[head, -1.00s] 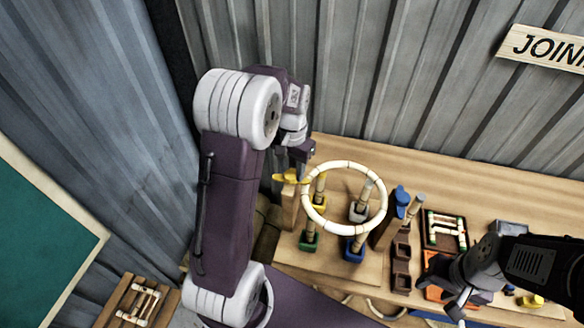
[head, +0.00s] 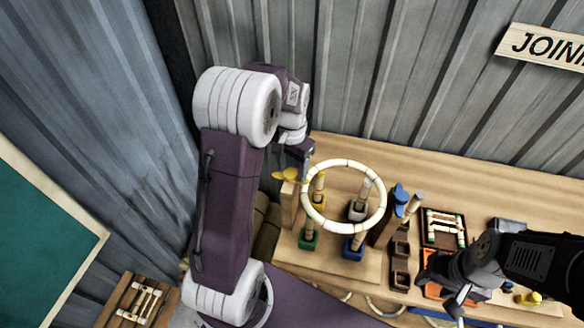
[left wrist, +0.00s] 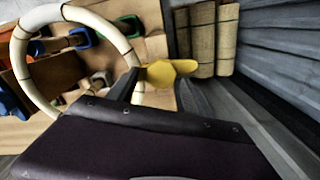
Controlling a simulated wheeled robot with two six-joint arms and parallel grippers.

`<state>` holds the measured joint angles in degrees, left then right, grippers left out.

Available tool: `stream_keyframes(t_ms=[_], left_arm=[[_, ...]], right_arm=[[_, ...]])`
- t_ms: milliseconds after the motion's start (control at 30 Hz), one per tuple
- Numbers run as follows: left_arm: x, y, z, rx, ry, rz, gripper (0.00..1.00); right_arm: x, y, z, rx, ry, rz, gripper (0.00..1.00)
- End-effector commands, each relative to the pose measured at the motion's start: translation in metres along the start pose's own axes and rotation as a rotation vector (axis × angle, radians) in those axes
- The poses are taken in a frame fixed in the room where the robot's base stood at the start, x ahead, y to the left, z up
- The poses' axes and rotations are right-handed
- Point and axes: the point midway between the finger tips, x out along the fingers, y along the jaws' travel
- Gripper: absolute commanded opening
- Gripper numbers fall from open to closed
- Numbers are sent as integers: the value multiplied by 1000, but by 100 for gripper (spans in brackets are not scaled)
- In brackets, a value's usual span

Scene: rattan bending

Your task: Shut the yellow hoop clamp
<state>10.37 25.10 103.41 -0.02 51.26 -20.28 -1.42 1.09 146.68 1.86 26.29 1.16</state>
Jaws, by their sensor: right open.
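The yellow clamp lever (head: 287,174) sits atop a wooden post at the hoop's left side. It also shows in the left wrist view (left wrist: 168,72), just past my fingers. A pale banded hoop (head: 306,196) lies level above several posts with coloured feet. My left gripper (head: 302,158) is close above and right of the yellow lever. Whether a finger touches the lever cannot be told. My right gripper (head: 456,300) is open and empty at the lower right.
A blue clamp (head: 401,195) stands at the hoop's right. Brown bins (head: 400,265) and a tray of short pieces (head: 443,230) lie beyond it. Rolled bundles (left wrist: 205,40) lie beside the yellow clamp. A corrugated wall rises close behind the bench.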

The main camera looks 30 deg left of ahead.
Motion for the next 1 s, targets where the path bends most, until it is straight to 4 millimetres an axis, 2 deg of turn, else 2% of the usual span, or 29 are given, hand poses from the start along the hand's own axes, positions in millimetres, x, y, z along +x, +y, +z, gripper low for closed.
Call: stream_keyframes(t_ms=[167,233,500,633,767,1000], left_arm=[[0,0,0,-1,-1,1,59],[-7,0,0,-1,2,-1,59],[-64,0,-1,0,4,-1,59],[-83,0,-1,0,1,-1,59],[-90,0,0,0,-1,0,59],[-90,0,0,0,-2,0,59]], right_arm=[[0,0,0,0,0,0,45],[2,0,0,0,0,0,45],[11,0,1,0,0,0,45],[12,0,1,0,0,0,45],[12,0,1,0,0,0,45],[12,0,1,0,0,0,45]])
